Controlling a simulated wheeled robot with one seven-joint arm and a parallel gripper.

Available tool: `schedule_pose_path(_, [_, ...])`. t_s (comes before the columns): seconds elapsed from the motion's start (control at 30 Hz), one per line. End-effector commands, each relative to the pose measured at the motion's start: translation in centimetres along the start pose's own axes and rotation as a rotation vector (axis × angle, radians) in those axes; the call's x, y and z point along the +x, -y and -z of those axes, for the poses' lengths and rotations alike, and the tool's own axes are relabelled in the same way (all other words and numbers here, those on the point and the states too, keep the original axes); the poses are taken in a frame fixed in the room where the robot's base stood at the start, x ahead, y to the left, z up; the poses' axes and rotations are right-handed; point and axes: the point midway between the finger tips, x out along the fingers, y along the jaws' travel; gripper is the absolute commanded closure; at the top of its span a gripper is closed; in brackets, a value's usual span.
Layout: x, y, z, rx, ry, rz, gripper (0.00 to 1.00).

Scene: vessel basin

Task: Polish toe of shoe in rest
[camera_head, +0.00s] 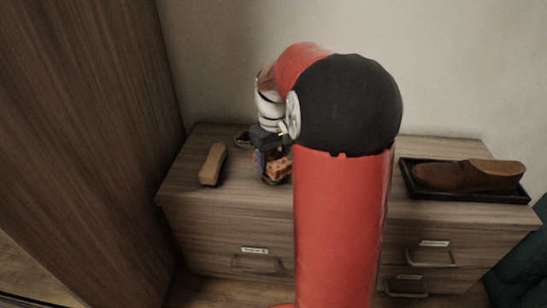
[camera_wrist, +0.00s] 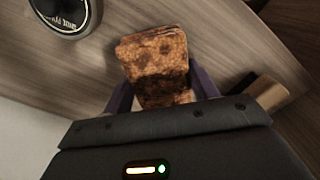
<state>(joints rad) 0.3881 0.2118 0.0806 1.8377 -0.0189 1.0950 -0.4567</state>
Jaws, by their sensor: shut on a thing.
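A brown shoe (camera_head: 440,178) lies in a black tray-like rest (camera_head: 470,197) at the right end of the dresser top in the head view. Its right part is a lighter, wood-like brown. My gripper (camera_head: 274,172) is over the left half of the dresser, well left of the shoe. In the wrist view my gripper (camera_wrist: 163,92) has its purple fingers on either side of a stained orange-brown block, like a polishing cloth or sponge (camera_wrist: 155,52). The block also shows in the head view (camera_head: 280,168). I cannot tell whether it touches the dresser top.
A wooden brush-like piece (camera_head: 212,165) lies on the dresser (camera_head: 180,185) at the left. A round dark polish tin (camera_wrist: 66,12) is near the gripper; its lettering is partly cut off. My arm hides the dresser's middle. A wall stands behind, a tall wooden panel (camera_head: 90,120) at left.

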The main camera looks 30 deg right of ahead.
Motion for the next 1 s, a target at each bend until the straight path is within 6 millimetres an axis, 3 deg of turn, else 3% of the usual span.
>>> schedule_pose_path(0.03, [-0.9,0.0,0.0,0.0,-0.001,0.0,0.6])
schedule_pose_path(0.6, [-5.5,0.0,0.0,-0.001,-0.002,-0.001,0.6])
schedule_pose_path(1.0, [-5.8,0.0,0.0,0.0,-0.002,-0.001,0.6])
